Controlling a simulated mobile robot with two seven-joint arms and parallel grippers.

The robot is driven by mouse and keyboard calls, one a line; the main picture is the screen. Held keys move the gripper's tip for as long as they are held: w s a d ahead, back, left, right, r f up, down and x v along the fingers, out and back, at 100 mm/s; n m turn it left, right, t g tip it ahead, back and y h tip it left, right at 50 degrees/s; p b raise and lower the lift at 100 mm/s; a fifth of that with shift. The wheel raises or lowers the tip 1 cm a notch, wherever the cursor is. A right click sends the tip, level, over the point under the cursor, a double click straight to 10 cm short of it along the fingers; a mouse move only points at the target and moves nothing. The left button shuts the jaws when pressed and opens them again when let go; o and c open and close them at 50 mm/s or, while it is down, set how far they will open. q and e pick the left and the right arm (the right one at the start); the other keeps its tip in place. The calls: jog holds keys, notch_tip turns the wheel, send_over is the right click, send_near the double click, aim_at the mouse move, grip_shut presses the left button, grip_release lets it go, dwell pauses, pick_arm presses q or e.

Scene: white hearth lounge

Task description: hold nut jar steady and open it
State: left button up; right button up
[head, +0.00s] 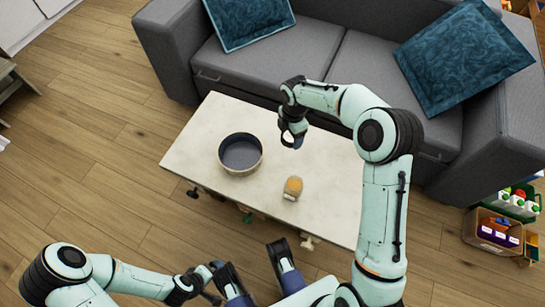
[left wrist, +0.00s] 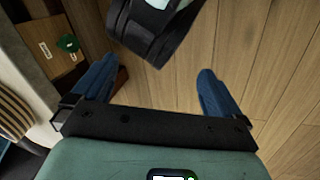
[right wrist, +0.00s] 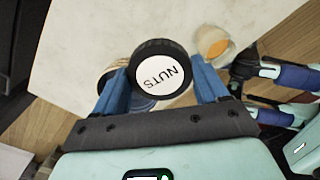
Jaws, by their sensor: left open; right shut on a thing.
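The nut jar (head: 292,188) stands on the pale low table (head: 190,150), near its front edge. Its top is uncovered, and orange-brown contents show in the right wrist view (right wrist: 212,42). My right gripper (head: 293,137) is shut on the round dark-rimmed lid (right wrist: 160,75), whose white face reads NUTS. It holds the lid above the table, behind the jar and apart from it. My left gripper (head: 213,282) is low at the front left, off the table and away from the jar. In the left wrist view its blue fingers (left wrist: 155,88) are spread and empty.
A dark round bowl (head: 240,154) stands on the table left of the jar. A grey sofa (head: 330,60) with blue cushions is behind the table. A cardboard box (head: 490,232) with goods is at the right. Bare tabletop lies right of the jar.

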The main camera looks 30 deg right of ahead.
jog(key=shift+s+d+n, duration=0.45)
jog(key=shift+d+n, duration=0.25)
jog(key=shift+n, duration=0.4)
jog(key=shift+s+d+f, duration=0.1)
jog(key=shift+d, duration=0.05)
jog(key=b, duration=0.4)
send_over(293, 166)
jog(key=shift+n, duration=0.3)
notch_tip(293, 166, down, 16)
jog(key=shift+f, duration=0.25)
notch_tip(293, 166, down, 3)
jog(key=shift+r, duration=0.15)
pick_arm(q)
jog(key=w+a+f+t+y, duration=0.1)
jog(key=w+a+f, duration=0.2)
jog(key=w+f, duration=0.1)
jog(key=shift+f, duration=0.6)
pick_arm(e)
jog(key=shift+f, duration=0.25)
pick_arm(q)
jog(key=shift+s+f, duration=0.1)
pick_arm(e)
jog(key=shift+f, duration=0.1)
jog(key=shift+f+b, duration=0.1)
jog(key=shift+b, duration=0.2)
jog(key=o, duration=1.2)
jog(key=shift+c, duration=0.2)
pick_arm(q)
jog(key=shift+s+f, duration=0.1)
jog(key=shift+s, duration=0.05)
